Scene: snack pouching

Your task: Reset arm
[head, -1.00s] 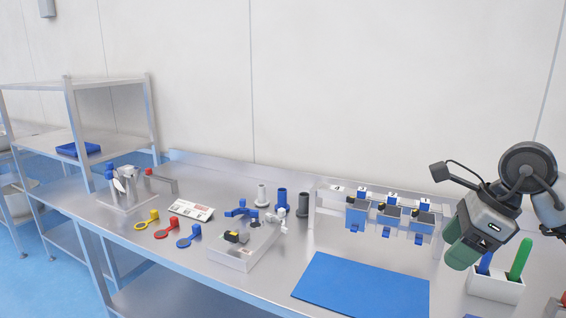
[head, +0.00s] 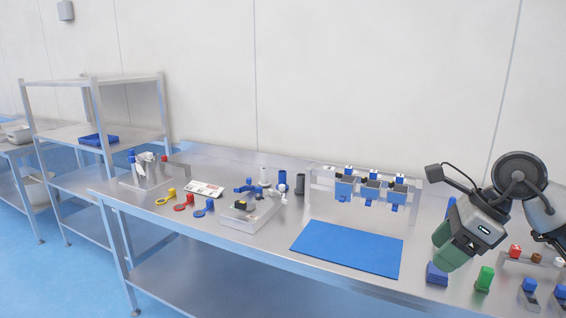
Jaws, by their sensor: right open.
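My right gripper (head: 447,245) is at the right of the head view, raised above the right part of the steel table (head: 270,262). It is open, and I see nothing held in it. Its greenish fingers point down and to the left. A blue mat (head: 348,248) lies flat on the table to the left of the gripper and apart from it. My left gripper is not in view.
Blue pouches hang on a rack (head: 371,188) behind the mat. A metal tray (head: 250,215), cylinders (head: 300,184) and coloured scoops (head: 204,208) stand left. Blue (head: 437,273) and green (head: 484,279) items sit below the gripper. A shelf unit (head: 100,135) stands far left.

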